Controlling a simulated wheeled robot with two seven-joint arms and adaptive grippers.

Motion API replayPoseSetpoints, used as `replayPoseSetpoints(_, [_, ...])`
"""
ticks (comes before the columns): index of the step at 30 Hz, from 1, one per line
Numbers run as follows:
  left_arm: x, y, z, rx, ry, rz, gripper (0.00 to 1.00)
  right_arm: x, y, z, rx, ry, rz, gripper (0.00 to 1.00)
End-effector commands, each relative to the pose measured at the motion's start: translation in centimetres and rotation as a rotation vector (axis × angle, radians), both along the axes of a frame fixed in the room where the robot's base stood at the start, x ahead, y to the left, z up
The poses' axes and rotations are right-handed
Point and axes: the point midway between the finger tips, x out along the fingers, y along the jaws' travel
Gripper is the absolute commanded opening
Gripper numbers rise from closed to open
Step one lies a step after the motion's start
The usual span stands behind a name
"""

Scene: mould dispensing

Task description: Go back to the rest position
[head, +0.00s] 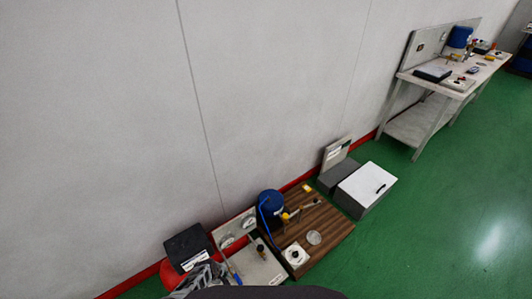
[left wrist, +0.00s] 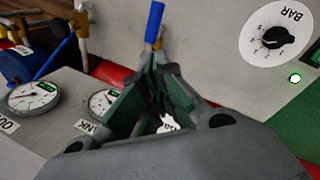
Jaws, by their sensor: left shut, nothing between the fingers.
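My left gripper (left wrist: 152,62) fills the middle of the left wrist view, its green-padded fingers closed together at the tips with nothing between them. In the head view the same gripper (head: 208,272) shows at the bottom edge, partly cut off. Its tips point towards a blue handle (left wrist: 155,20) on a brass fitting; I cannot tell whether they touch. A grey panel with two round gauges (left wrist: 33,95) lies behind and left of the fingers. A black knob on a white BAR dial (left wrist: 275,38) is at the upper right. My right gripper is not in view.
A wooden board (head: 325,238) with a blue tank (head: 271,203) stands by the wall. A black box (head: 187,247) is to its left, a white-topped box (head: 367,188) to its right. A workbench (head: 455,75) stands farther back. Green floor on the right is clear.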

Motion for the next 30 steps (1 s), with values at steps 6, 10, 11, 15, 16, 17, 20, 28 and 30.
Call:
replayPoseSetpoints(6, [1.8, 0.4, 0.7, 0.088, -0.09, -0.232, 0.0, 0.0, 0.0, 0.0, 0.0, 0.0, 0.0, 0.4])
replayPoseSetpoints(10, [3.0, 0.7, 1.2, 0.149, -0.142, -0.375, 0.0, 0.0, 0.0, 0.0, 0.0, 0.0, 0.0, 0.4])
replayPoseSetpoints(11, [3.3, 0.8, 1.3, 0.164, -0.155, -0.408, 0.0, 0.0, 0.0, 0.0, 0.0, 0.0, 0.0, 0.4])
replayPoseSetpoints(15, [4.8, 1.2, 2.1, 0.246, -0.215, -0.571, 0.0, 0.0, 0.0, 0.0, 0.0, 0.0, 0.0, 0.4])
replayPoseSetpoints(16, [5.1, 1.3, 2.2, 0.264, -0.227, -0.605, 0.0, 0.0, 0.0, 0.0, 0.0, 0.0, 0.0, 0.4])
replayPoseSetpoints(17, [5.4, 1.4, 2.4, 0.282, -0.238, -0.64, 0.0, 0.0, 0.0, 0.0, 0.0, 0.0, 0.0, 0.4])
replayPoseSetpoints(20, [6.0, 1.8, 2.7, 0.347, -0.272, -0.757, 0.0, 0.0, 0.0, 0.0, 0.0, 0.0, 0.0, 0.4])
replayPoseSetpoints(28, [3.9, 3.2, 1.8, 0.504, -0.315, -1.058, 0.0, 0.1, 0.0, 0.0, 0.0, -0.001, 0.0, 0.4])
replayPoseSetpoints(30, [2.5, 3.5, 1.2, 0.528, -0.312, -1.113, 0.0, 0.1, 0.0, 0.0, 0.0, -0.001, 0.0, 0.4])
